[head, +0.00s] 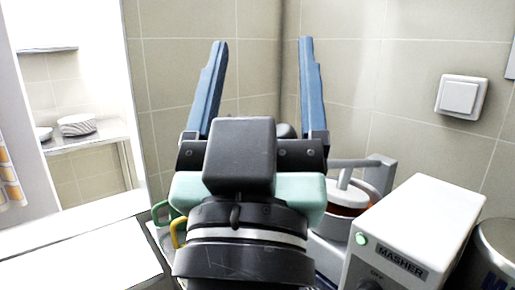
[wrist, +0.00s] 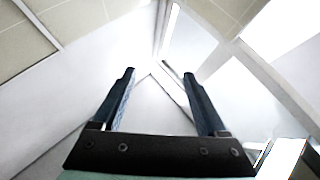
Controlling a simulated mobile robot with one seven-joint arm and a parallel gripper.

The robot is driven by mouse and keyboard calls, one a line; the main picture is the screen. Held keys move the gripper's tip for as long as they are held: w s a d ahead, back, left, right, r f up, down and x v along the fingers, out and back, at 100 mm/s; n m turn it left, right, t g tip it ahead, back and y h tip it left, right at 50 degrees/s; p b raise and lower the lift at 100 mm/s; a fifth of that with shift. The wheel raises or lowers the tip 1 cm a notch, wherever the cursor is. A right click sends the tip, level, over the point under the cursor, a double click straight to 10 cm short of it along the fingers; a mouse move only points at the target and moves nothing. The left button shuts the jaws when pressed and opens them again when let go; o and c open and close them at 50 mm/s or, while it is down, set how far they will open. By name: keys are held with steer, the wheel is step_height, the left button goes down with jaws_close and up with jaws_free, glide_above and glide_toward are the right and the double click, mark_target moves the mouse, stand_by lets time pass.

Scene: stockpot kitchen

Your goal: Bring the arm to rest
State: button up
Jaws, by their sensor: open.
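My gripper (head: 262,45) is raised in the middle of the head view, its two blue fingers pointing up and spread wide apart. Nothing is between them. In the wrist view my gripper (wrist: 158,72) is also open and empty, with pale wall and ceiling surfaces beyond the fingertips. My wrist hides part of what stands behind it in the head view.
A white box labelled MASHER (head: 425,225) with a green light stands at right, beside a metal container (head: 497,250). A pot-like device with a grey handle (head: 352,188) is close behind my wrist. A wall switch (head: 461,97) and shelf with stacked plates (head: 77,125) show.

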steer(key=s+r+t+y+p, duration=0.1)
steer(key=s+r+y+p, duration=0.1)
steer(key=r+p, duration=1.1)
step_height(320, 180, up, 5)
steer(key=shift+s+a+f+t, duration=0.1)
steer(key=shift+s+a+t, duration=0.1)
steer(key=shift+s+t, duration=0.3)
steer(key=shift+s+f, duration=0.1)
